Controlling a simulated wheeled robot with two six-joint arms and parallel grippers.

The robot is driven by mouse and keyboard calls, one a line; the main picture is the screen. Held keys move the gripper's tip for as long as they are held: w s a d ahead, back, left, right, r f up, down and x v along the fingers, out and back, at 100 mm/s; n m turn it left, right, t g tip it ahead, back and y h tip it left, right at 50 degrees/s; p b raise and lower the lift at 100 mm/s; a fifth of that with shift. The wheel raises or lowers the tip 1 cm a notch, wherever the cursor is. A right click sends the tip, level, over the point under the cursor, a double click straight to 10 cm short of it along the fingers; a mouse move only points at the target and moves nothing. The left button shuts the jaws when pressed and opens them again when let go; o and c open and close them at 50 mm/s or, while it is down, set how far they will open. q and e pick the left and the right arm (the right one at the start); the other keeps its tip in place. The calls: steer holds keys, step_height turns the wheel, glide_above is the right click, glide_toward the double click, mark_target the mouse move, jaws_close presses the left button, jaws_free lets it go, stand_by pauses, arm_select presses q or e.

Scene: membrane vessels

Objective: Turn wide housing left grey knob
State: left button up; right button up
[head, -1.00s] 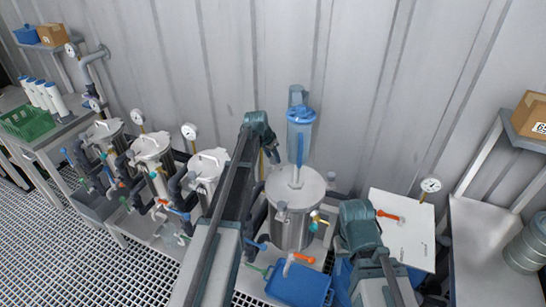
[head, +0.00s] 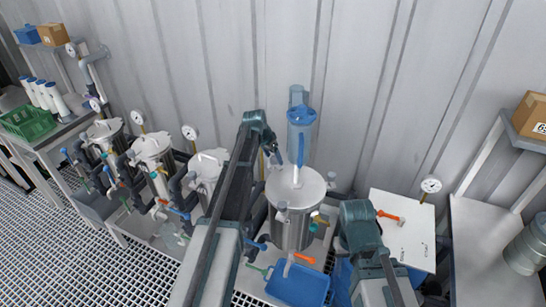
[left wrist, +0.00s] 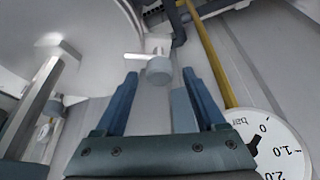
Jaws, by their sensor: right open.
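The wide housing (head: 293,212) is a broad steel vessel with a round lid, at the middle of the head view. My left gripper (head: 276,157) is behind its lid, at the upper left. In the left wrist view a grey knob (left wrist: 158,70) on a pale valve sits beside the housing's curved side (left wrist: 85,30). My open left gripper (left wrist: 160,85) points at this knob, one finger on each side of it, with clear gaps. In the head view this knob is hidden. My right gripper (head: 341,272) is low, right of the housing, mostly hidden by its own arm.
A pressure gauge (left wrist: 272,150) on a yellow stem is close on the right of my left gripper. A blue clear-walled filter (head: 300,135) stands behind the housing. Narrower steel housings (head: 153,150) stand left. A blue tub (head: 298,284) is in front, a white panel (head: 405,235) right.

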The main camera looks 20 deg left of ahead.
arm_select(q)
steer(key=shift+r, duration=0.1)
steer(key=p+v, duration=1.2)
steer(key=v, duration=0.1)
steer(key=shift+s+r+p, duration=0.2)
steer(key=shift+r+p, duration=0.1)
steer(key=shift+p, duration=0.1)
steer(key=shift+a, duration=0.1)
stand_by(0.8)
